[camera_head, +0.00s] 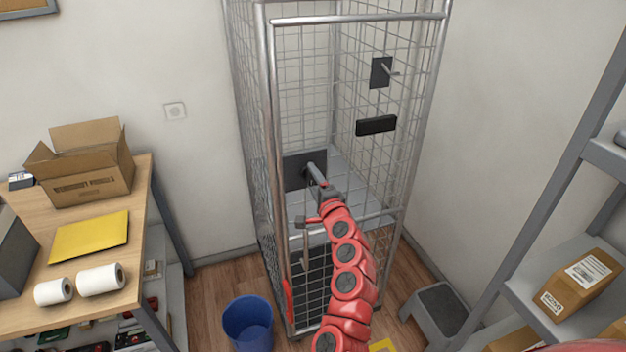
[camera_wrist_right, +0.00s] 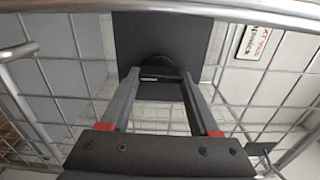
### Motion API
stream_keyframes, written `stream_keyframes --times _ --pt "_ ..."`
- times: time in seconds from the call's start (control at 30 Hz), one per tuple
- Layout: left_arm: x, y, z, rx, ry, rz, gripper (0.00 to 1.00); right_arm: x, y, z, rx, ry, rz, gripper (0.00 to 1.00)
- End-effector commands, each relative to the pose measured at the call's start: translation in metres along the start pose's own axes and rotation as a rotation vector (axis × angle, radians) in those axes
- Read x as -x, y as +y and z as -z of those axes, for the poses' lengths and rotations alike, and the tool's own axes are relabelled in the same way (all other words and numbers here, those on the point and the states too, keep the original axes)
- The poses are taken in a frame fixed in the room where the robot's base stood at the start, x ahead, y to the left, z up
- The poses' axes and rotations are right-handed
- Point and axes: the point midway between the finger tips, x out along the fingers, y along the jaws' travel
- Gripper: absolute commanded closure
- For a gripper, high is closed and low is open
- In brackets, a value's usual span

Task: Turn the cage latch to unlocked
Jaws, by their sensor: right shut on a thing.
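The roll cage (camera_head: 268,100) is a tall steel frame with wire mesh. A dark square latch plate (camera_head: 295,165) is on its front, and it fills the upper middle of the right wrist view (camera_wrist_right: 160,32). My right gripper (camera_head: 313,170) reaches up to this plate from below. In the right wrist view its two grey fingers (camera_wrist_right: 159,76) are shut on the dark latch handle (camera_wrist_right: 160,73) in front of the plate. My left gripper is not in view.
A second dark plate with a small lever (camera_head: 380,72) and a black box (camera_head: 376,125) are higher on the cage. A blue bin (camera_head: 248,325) and a grey step stool (camera_head: 436,310) stand beside it. A workbench (camera_head: 150,215) is left; shelving (camera_head: 560,260) is right.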

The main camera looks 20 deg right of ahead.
Motion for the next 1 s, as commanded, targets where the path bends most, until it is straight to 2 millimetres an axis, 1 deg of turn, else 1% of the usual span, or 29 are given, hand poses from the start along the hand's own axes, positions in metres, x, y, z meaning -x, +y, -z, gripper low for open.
stream_keyframes --times 0.13,0.17,0.3,0.33,0.6,0.73,0.87,1.0 --pt "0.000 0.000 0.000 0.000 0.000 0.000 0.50 0.000 0.000 0.000 -0.002 0.000 0.001 0.94" --pt "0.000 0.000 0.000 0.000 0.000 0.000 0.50 0.000 0.000 0.000 -0.002 0.000 0.001 0.36" --pt "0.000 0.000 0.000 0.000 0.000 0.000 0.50 0.000 0.000 0.000 -0.001 0.000 0.000 0.11" --pt "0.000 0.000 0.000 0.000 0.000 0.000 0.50 0.000 0.000 0.000 -0.001 0.000 0.000 0.08" --pt "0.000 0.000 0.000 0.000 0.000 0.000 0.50 0.000 0.000 0.000 0.000 -0.001 0.000 0.08" --pt "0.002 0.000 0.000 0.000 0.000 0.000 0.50 0.004 0.001 -0.002 -0.001 -0.003 -0.001 0.08" --pt "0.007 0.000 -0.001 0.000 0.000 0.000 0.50 0.017 0.001 -0.001 0.000 0.000 0.003 0.08" --pt "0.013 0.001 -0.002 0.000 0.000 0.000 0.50 0.038 0.002 -0.001 -0.002 0.000 0.004 0.08"
